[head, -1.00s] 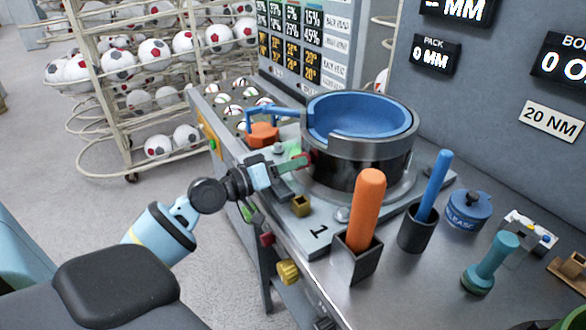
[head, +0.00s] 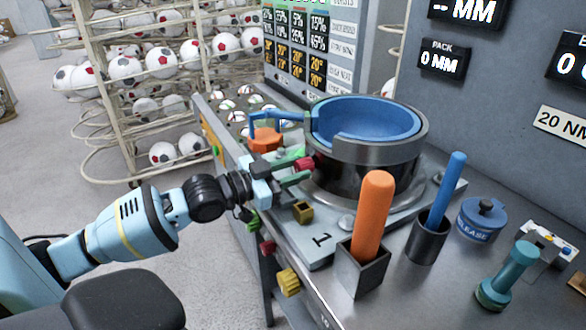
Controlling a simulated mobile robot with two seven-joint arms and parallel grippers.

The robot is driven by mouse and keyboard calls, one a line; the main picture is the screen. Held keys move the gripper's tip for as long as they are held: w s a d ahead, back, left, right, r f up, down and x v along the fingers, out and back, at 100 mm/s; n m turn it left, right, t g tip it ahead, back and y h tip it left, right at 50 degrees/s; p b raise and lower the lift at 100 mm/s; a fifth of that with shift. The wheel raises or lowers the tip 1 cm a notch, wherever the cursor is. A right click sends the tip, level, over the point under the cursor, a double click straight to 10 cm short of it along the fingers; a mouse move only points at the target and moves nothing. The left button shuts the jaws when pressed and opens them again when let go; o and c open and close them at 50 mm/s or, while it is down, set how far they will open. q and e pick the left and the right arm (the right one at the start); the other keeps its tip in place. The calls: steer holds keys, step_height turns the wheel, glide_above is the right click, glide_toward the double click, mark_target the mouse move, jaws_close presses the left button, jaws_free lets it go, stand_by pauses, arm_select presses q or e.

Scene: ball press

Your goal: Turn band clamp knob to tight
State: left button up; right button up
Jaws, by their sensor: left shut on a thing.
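The band clamp knob (head: 305,164) is a small red knob on the near left side of the dark, round press drum (head: 345,178), which has a blue inner ring (head: 365,118). My left gripper (head: 298,167) reaches in from the left, level with the knob. Its fingers lie on either side of the knob and are shut on it. The fingers partly hide the knob, and its turn mark cannot be read. My right gripper is not in view.
An orange-handled tool (head: 373,215) stands in a square holder, with a blue rod (head: 441,190) in a black cup to its right. A blue release button (head: 482,218) and teal handle (head: 508,275) lie further right. An orange block (head: 265,140) sits behind the gripper.

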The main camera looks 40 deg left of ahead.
arm_select(q)
steer(key=m, duration=0.2)
steer(key=shift+r+m+p, duration=0.2)
steer(key=shift+m+p, duration=0.1)
steer(key=shift+p, duration=0.1)
steer(key=shift+m, duration=0.8)
steer(key=shift+m+p, duration=0.3)
steer(key=shift+p, duration=0.05)
steer(key=shift+f, duration=0.1)
steer(key=o, duration=1)
steer(key=shift+s, duration=0.1)
steer(key=shift+v, duration=1.25)
steer(key=shift+p+v, duration=0.35)
steer(key=shift+v, duration=2.25)
